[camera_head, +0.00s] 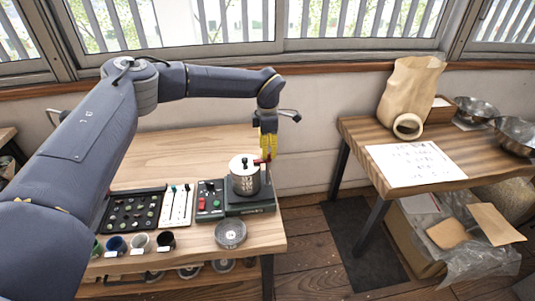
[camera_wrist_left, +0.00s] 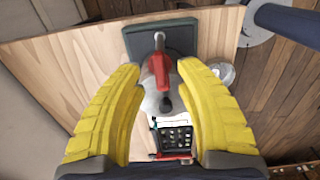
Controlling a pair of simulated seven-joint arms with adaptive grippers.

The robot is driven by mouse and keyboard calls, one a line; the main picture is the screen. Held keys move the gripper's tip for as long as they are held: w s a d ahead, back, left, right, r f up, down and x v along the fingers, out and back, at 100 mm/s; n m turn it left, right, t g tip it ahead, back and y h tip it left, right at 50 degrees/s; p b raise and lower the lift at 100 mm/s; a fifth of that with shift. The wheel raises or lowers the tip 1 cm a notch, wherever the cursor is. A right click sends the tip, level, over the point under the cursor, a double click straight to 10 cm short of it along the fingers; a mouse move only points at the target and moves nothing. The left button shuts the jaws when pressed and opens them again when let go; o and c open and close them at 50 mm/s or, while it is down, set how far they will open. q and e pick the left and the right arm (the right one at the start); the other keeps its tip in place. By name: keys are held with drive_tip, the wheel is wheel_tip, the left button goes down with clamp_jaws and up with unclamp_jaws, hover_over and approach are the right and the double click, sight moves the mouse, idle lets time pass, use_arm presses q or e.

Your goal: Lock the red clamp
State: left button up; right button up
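The red clamp (camera_head: 262,160) is at the upper right side of a silver canister (camera_head: 245,185) with a pale lid and black knob. The canister stands on a dark base (camera_head: 262,203) at the right end of the table. My left gripper (camera_head: 268,157), with yellow fingers, points down at the clamp side of the canister. In the left wrist view, its fingers (camera_wrist_left: 160,72) are spread apart, and the red clamp (camera_wrist_left: 162,66) shows between their tips. I cannot tell whether they touch it. My right gripper is not in view.
A control box (camera_head: 210,200), a white tool tray (camera_head: 177,204) and a black sample tray (camera_head: 133,213) stand left of the canister. A round metal tin (camera_head: 230,234) and several cups are along the front. A second table (camera_head: 375,135) stands right, across a gap.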

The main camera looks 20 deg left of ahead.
use_arm(q)
wheel_tip(320, 180, up, 10)
drive_tip(key=shift+f, duration=0.2)
idle(0.4)
